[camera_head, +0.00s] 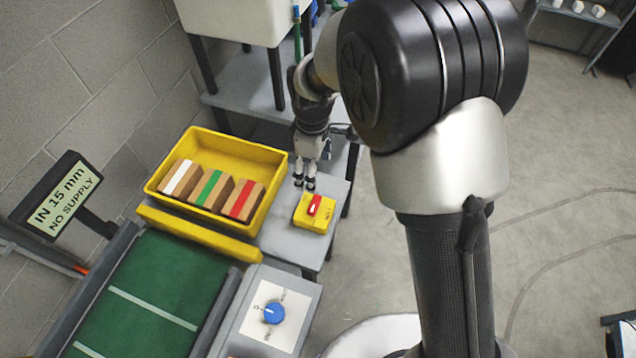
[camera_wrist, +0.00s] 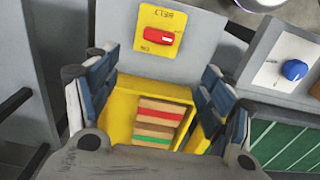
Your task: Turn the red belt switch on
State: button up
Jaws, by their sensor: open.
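The red belt switch (camera_head: 315,205) is a red rocker or lever with a small white mark, set on a yellow box on the grey table. In the wrist view the red switch (camera_wrist: 158,36) lies at the top, on its yellow plate (camera_wrist: 148,18) with dark lettering that appears upside down. My gripper (camera_head: 305,185) hangs just behind and slightly left of the yellow box, pointing down, apart from the switch. In the wrist view my gripper (camera_wrist: 158,68) has its fingers spread wide with nothing held between them. Whether the switch is on or off I cannot tell.
A yellow bin (camera_head: 165,208) with white-, green- and red-striped cartons stands left of the switch. A green conveyor (camera_head: 150,290) runs at the lower left, beside a blue knob (camera_head: 274,313) on a white panel. A sign (camera_head: 58,200) reads "IN 15 mm NO SUPPLY".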

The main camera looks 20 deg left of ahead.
aim_at(315, 203)
notch_tip(315, 203, down, 17)
jog(key=b, duration=0.5)
jog(key=shift+w, duration=0.1)
jog(key=shift+c, duration=0.4)
jog(key=c, duration=1)
